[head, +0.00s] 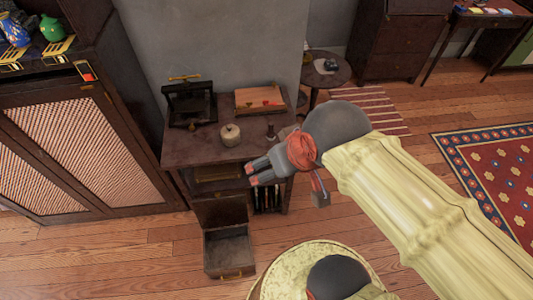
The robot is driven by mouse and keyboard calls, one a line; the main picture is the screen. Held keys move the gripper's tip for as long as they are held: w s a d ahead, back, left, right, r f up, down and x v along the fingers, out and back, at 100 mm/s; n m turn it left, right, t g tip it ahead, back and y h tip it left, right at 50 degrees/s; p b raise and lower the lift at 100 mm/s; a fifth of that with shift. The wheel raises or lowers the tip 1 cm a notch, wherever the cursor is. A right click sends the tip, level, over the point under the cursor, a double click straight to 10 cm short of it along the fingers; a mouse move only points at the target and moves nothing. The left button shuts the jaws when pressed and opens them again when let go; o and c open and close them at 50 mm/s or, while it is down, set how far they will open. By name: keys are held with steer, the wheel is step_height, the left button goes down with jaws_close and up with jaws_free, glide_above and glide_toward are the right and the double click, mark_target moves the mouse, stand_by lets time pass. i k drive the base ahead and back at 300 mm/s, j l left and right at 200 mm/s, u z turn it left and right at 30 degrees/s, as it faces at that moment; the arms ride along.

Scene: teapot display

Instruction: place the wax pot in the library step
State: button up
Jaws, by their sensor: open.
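A small pale round pot with a lid knob (230,136), which looks like the wax pot, stands upright on the dark wooden table. A dark wooden stepped piece (222,212), likely the library step, stands on the floor against the table's front. Its low front part is an open box (229,270), which looks empty. My gripper (250,176) is open and empty. It appears in front of the table's right front edge, to the lower right of the pot and apart from it. My arm hides part of the table's right side.
A dark press (189,104) and a wooden tray with reddish contents (260,99) stand at the table's back. A small dark handled item (271,132) is right of the pot. A large cabinet (80,140) stands left. Wooden floor is clear left of the box.

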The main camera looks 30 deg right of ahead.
mark_target(224, 255)
steer(key=i+l, duration=0.15)
steer(key=l, duration=0.2)
steer(key=i+l, duration=0.15)
steer(key=l, duration=0.2)
steer(key=i+l, duration=0.15)
steer(key=l, duration=0.2)
steer(key=i+l, duration=0.15)
steer(key=i, duration=0.25)
